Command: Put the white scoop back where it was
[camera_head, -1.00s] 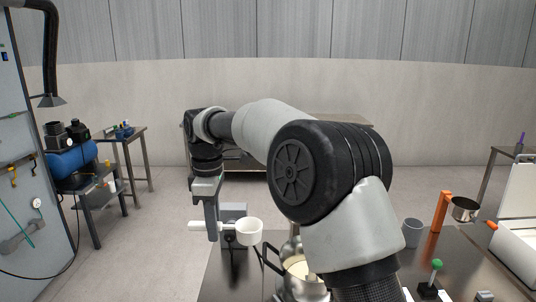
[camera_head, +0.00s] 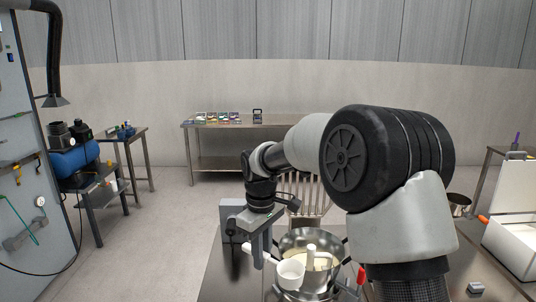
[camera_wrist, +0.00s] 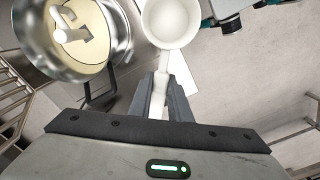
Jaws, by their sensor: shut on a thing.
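The white scoop (camera_head: 291,273) hangs in my gripper (camera_head: 262,253), level with and just in front of a steel pot. My gripper is shut on the scoop's handle. In the wrist view the scoop's round cup (camera_wrist: 172,22) points away from the fingers, and the fingers (camera_wrist: 161,92) close around its white handle. The cup looks empty. The place the scoop came from cannot be told from these frames.
The steel pot (camera_head: 337,246) holds pale dough or batter and a white upright piece; it stands beside the scoop, on its left in the wrist view (camera_wrist: 118,30). A grey box (camera_head: 232,213) and a slatted metal rack (camera_head: 314,190) stand behind. A white bin (camera_head: 512,252) is at right.

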